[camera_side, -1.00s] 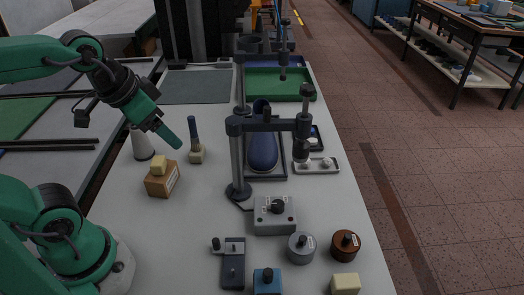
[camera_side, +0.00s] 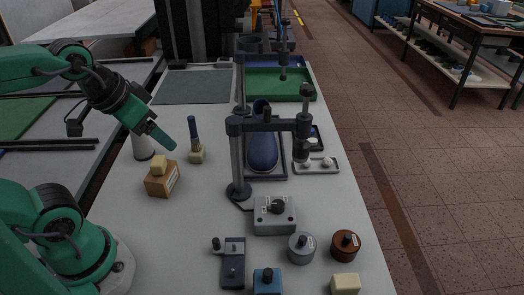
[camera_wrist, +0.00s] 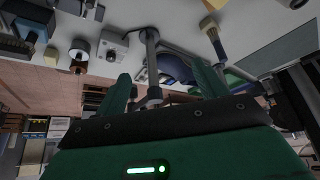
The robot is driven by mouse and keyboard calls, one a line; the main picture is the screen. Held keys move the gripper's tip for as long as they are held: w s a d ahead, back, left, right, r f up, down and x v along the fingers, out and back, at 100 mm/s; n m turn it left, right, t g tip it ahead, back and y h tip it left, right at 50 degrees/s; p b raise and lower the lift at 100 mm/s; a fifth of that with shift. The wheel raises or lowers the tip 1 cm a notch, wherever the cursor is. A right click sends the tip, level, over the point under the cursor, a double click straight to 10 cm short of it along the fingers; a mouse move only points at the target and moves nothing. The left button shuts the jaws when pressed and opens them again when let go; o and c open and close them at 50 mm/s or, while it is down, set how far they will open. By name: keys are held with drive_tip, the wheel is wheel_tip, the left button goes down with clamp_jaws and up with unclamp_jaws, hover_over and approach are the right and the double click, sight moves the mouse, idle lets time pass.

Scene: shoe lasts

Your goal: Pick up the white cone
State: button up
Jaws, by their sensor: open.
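The white cone (camera_side: 142,148) stands upright at the left side of the white table in the side view. Its upper part is hidden behind my gripper. My gripper (camera_side: 168,143) is above the table, tilted down to the right, with its tips to the right of the cone's visible part and above the wooden block. In the wrist view the two green fingers (camera_wrist: 163,84) are spread apart with nothing held between them. I cannot make out the cone in the wrist view.
A wooden block with a yellow top (camera_side: 161,180) stands just in front of the cone. A brush (camera_side: 195,145) stands to the right. A clamp stand (camera_side: 238,165) and a blue shoe last (camera_side: 263,150) occupy the middle.

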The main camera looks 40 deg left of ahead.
drive_tip(key=shift+w+a, duration=0.1)
drive_tip(key=n+g, duration=0.6)
drive_tip(key=n, duration=1.4)
hover_over(140, 140)
drive_tip(key=w+a, duration=0.1)
drive_tip(key=a, duration=0.1)
wheel_tip(140, 140, down, 12)
drive_tip(key=shift+a+f, duration=0.15)
drive_tip(key=shift+a, duration=0.05)
drive_tip(key=shift+f, duration=0.1)
wheel_tip(140, 140, down, 5)
drive_tip(key=shift+s+r, duration=0.1)
drive_tip(key=shift+s, duration=0.05)
